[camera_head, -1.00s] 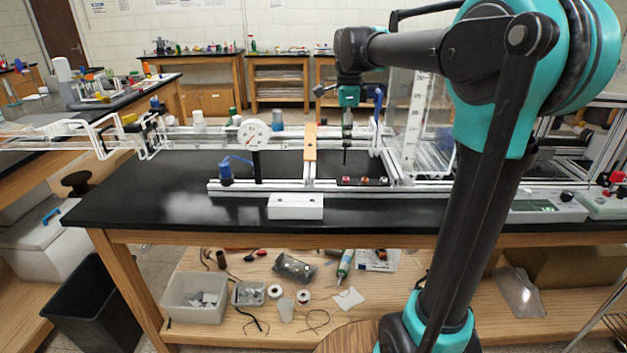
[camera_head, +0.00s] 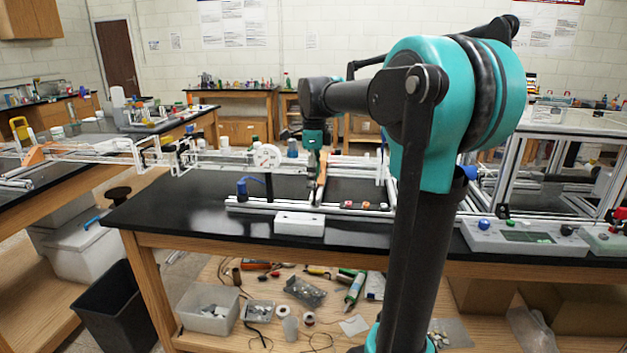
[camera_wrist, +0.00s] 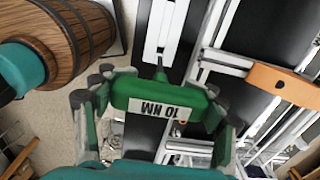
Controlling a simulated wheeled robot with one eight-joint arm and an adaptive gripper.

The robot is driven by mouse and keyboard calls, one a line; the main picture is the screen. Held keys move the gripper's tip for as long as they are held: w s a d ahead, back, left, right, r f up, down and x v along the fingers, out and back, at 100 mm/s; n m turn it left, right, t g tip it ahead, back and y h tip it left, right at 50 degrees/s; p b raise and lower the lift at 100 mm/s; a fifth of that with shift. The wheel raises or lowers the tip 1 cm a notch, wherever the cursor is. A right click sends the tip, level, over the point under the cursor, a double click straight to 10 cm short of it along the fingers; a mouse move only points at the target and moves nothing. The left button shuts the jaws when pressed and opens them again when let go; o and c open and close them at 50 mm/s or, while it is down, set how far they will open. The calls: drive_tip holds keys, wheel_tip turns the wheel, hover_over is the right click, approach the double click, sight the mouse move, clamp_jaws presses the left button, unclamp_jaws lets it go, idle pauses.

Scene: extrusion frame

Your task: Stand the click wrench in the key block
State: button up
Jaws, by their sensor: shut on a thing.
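The click wrench (camera_wrist: 165,98) is green with a "10 NM" label, and its thin dark shaft points away from my gripper. My gripper (camera_wrist: 155,106) is shut on its green body, with fingers on both sides. In the head view my gripper (camera_head: 313,150) hangs over the bench, behind the key block; the wrench is hard to make out there. The key block is the white block (camera_head: 299,224) at the bench's front edge. In the wrist view the key block (camera_wrist: 163,28) lies beyond the shaft, whose tip overlaps its end in the picture. The tip appears apart from it.
An aluminium rail frame (camera_head: 270,207) stands just behind the block, with an orange bar (camera_wrist: 285,83) across it. A dial gauge (camera_head: 267,157) and a blue-capped part (camera_head: 242,188) stand left of my gripper. Bare black bench top (camera_head: 180,205) lies to the left.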

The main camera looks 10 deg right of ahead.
sight(314, 199)
drive_tip(key=shift+f, duration=0.1)
drive_tip(key=shift+f, duration=2.2)
drive_tip(key=shift+f, duration=0.45)
drive_tip(key=shift+f, duration=0.35)
drive_tip(key=shift+f, duration=0.3)
drive_tip(key=shift+f, duration=0.35)
drive_tip(key=shift+f, duration=0.75)
